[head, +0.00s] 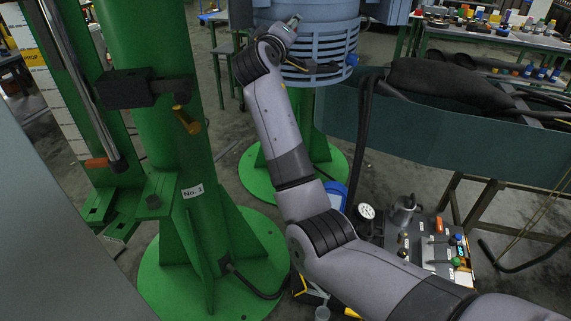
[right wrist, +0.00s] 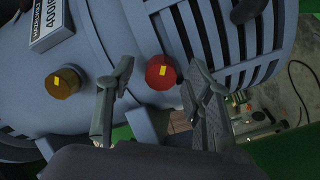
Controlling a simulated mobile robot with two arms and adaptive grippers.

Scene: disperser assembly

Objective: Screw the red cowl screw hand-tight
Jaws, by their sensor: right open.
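The red cowl screw (right wrist: 161,72) is a round red cap with a small yellow mark, seated on the blue-grey motor cowl (right wrist: 100,50). My right gripper (right wrist: 158,87) is open, with one finger on each side of the red screw in the right wrist view. Gaps show between the screw and both fingers; its depth between the fingertips is hard to judge. In the head view my right arm reaches up to the blue motor housing (head: 325,35), where the red screw is not visible. My left gripper is not in view.
An amber screw (right wrist: 63,82) with a yellow mark sits on the cowl left of the gripper. Vent slots (right wrist: 235,45) lie to the right. In the head view a green column (head: 165,130) stands left of my arm, and a blue-grey trough (head: 440,140) stands right.

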